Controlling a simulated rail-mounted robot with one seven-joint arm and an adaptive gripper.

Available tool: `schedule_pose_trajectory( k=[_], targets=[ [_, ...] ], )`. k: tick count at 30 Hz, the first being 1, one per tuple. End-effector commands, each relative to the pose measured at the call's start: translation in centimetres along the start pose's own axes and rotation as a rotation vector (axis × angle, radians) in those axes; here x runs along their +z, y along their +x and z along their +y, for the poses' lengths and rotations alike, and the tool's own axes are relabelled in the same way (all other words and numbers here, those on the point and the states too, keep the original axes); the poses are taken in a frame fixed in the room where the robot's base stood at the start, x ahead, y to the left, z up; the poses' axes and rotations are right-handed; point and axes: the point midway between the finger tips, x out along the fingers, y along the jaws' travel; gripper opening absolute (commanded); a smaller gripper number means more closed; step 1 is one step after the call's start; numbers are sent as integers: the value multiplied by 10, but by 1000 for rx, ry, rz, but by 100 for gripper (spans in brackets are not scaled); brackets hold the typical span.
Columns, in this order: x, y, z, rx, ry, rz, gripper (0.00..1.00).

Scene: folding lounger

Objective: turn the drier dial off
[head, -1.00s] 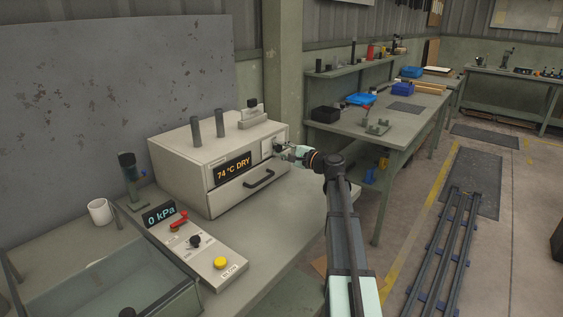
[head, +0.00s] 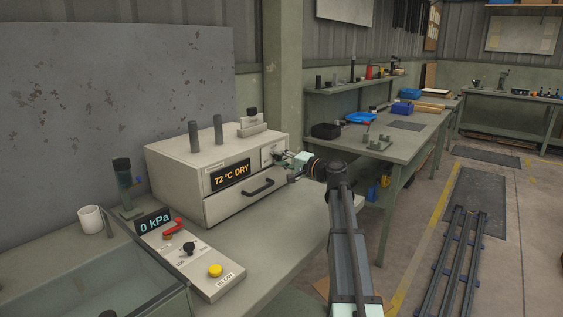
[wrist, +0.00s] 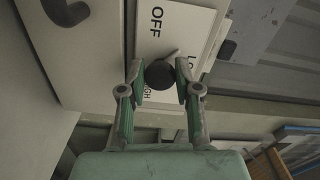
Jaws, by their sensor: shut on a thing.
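The drier (head: 185,175) is a cream box on the bench, and its display (head: 230,175) reads "72 °C DRY". Its dial (wrist: 161,75) is a dark round knob on a white label plate (wrist: 180,22). "OFF" shows above the dial in the wrist view, a partly hidden "LO…" to its right and "…IGH" below it. A pale pointer-like edge sticks out at the dial's upper right, between "OFF" and "LO…". My gripper (wrist: 160,72) is shut on the dial, one finger on each side. In the head view my gripper (head: 281,164) reaches the drier's right front, hiding the dial.
A drawer handle (head: 258,188) sits low on the drier's front, left of my gripper. A control panel (head: 190,258) with a red lever, black knob and yellow button lies in front. A white mug (head: 91,219) stands at left. A second bench (head: 408,150) stands at right.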

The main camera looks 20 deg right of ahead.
Motion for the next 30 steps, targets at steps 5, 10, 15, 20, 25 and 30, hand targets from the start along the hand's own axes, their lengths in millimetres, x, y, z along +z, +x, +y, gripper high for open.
schedule_pose_trajectory(
  k=[5, 10, 15, 20, 25, 30],
  targets=[
    [0, 1, -1, -1, -2, 0, 0],
    [0, 1, -1, -1, -2, 0, 46],
    [0, 1, -1, -1, -1, 0, 56],
    [0, 0, 0, 0, -1, 0, 56],
    [0, -10, 0, 0, -1, 0, 56],
    [1, -36, 0, 0, -1, 2, 56]
  ],
)
